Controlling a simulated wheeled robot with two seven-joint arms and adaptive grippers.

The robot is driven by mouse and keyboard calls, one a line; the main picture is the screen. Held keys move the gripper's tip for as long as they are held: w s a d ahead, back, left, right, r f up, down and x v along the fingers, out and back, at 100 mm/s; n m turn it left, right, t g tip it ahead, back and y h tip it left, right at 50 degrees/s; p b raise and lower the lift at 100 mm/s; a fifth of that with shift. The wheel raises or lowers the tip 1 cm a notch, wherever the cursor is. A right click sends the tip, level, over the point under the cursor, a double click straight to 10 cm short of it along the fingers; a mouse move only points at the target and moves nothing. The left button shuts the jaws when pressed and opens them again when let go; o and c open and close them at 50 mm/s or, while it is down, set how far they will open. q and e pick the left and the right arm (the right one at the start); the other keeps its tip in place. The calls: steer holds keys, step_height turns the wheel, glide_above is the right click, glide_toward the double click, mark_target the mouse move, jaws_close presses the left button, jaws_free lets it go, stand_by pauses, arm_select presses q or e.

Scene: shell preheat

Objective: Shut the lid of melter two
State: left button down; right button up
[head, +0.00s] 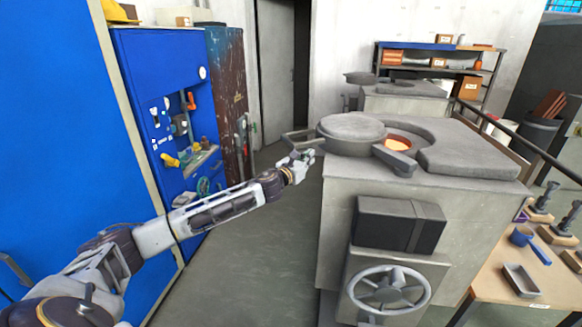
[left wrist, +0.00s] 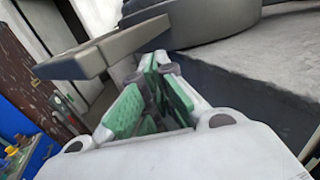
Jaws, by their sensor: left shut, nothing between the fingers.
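The near melter (head: 420,210) is a grey block with a handwheel on its front. Its round grey lid (head: 352,127) sits at the left of the top, swung aside from the opening, where orange melt (head: 397,142) glows. A bar handle (head: 297,135) sticks out left from the lid. My left gripper (head: 303,158) is shut and empty, just below the handle at the melter's left edge. In the left wrist view, the fingertips (left wrist: 155,85) are close to the handle (left wrist: 105,52); contact is unclear. No number shows on the melter. My right gripper is out of view.
A second melter (head: 402,103) stands behind. A blue tool cabinet (head: 160,100) and blue panel line the left. A workbench (head: 510,265) with tools is at the right. The floor (head: 255,265) between cabinet and melter is clear.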

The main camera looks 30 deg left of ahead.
arm_select(q)
steer(key=s+a+b, duration=0.2)
steer(key=s, duration=0.5)
steer(key=shift+s+a, duration=0.35)
steer(key=shift+s, duration=0.05)
stand_by(0.5)
